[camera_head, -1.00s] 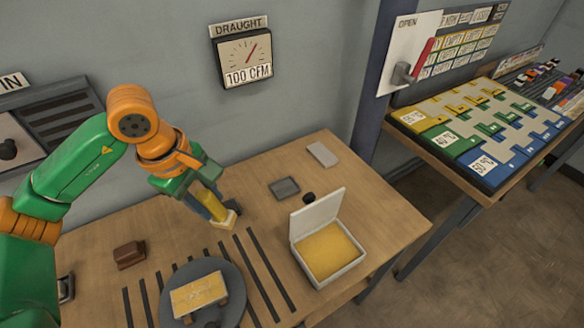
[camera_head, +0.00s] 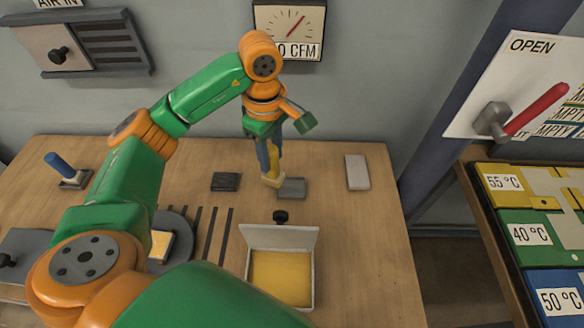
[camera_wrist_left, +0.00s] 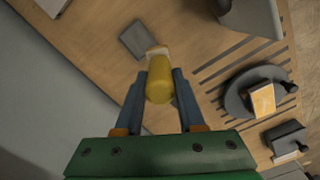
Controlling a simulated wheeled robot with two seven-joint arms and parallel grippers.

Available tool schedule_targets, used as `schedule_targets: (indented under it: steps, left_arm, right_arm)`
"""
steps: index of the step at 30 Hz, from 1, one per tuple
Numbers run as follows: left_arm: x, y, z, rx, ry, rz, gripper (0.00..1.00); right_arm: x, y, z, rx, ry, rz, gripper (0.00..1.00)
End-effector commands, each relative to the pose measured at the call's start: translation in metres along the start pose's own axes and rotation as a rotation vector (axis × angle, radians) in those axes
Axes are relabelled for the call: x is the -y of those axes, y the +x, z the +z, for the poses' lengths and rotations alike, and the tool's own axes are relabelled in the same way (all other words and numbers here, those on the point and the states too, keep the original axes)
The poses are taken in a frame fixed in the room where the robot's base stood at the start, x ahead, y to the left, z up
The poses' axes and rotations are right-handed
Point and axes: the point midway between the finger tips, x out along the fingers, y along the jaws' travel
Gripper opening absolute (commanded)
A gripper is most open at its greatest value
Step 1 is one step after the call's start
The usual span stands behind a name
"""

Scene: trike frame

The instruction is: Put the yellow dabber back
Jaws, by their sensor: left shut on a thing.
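My left gripper (camera_head: 270,168) is shut on the yellow dabber (camera_head: 273,162), which has a pale pad (camera_head: 272,182) at its lower end. In the head view the pad is by the left edge of a small grey dish (camera_head: 292,188). In the left wrist view the dabber (camera_wrist_left: 159,84) sits between the two blue fingers, and its pad (camera_wrist_left: 158,51) is beside the dish (camera_wrist_left: 136,38). I cannot tell whether the pad touches the dish or the table. My right gripper is not in view.
An open white box (camera_head: 315,285) with a yellow pad stands in front. A dark block (camera_head: 226,181) lies left of the dabber and a light grey block (camera_head: 357,172) right of the dish. A round plate (camera_head: 186,228) and a blue-handled tool (camera_head: 60,166) are at left.

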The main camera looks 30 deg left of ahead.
Motion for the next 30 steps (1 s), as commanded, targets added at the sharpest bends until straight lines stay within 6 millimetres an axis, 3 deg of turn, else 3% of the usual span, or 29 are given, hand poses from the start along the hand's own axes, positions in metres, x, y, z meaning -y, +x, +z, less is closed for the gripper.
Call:
schedule_targets:
  steps: [2,6,14,25,26,28,30]
  left_arm:
    - [-0.015,0.026,0.007,0.008,0.003,-0.01,0.0]
    - [-0.036,0.045,0.01,0.004,0.0,-0.003,0.0]
    - [-0.045,0.083,0.012,0.001,0.001,-0.003,0.0]
    - [-0.046,0.093,0.011,-0.001,0.001,0.002,0.0]
    - [-0.046,0.092,0.011,0.0,0.001,0.002,0.44]
    - [-0.046,0.092,0.011,0.0,0.001,0.002,0.62]
    - [-0.046,0.091,0.011,0.0,0.001,0.002,0.68]
  right_arm:
    - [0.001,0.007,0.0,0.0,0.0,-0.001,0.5]
    - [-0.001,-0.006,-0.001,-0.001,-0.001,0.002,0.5]
    - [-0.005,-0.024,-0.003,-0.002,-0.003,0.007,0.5]
    - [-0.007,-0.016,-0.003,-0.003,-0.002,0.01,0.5]
    - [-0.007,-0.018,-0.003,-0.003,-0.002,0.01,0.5]
    - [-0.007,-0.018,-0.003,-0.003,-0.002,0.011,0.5]
    - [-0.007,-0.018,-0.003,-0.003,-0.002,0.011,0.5]
